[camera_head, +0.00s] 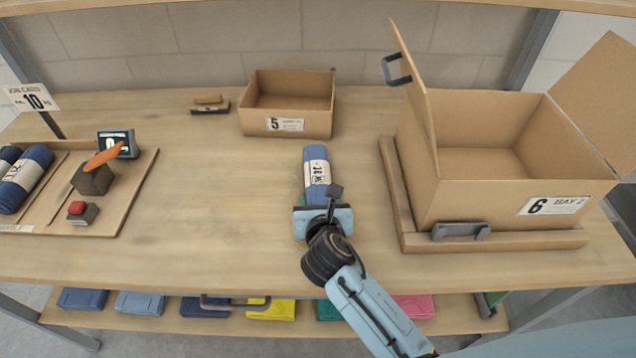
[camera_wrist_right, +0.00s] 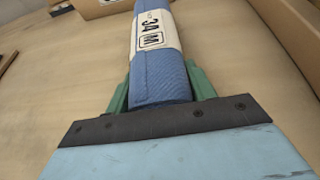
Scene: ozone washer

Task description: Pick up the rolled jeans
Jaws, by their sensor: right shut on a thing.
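The rolled jeans (camera_head: 316,166) are a blue denim roll with a white paper label band, in the middle of the wooden table in the head view. My right gripper (camera_head: 319,203) is shut on the near end of the roll. In the right wrist view the roll (camera_wrist_right: 158,80) lies between the green fingers of the gripper (camera_wrist_right: 160,88), pointing away from the palm, and its label reads "34 M". I cannot tell whether the roll touches the table. My left gripper is not in view.
An open box marked 6 (camera_head: 470,200) stands on a wooden tray at right, flaps up. A smaller box marked 5 (camera_head: 290,125) stands behind the roll. At left is a board (camera_head: 125,205) with more rolls and a small display. The table left of my gripper is clear.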

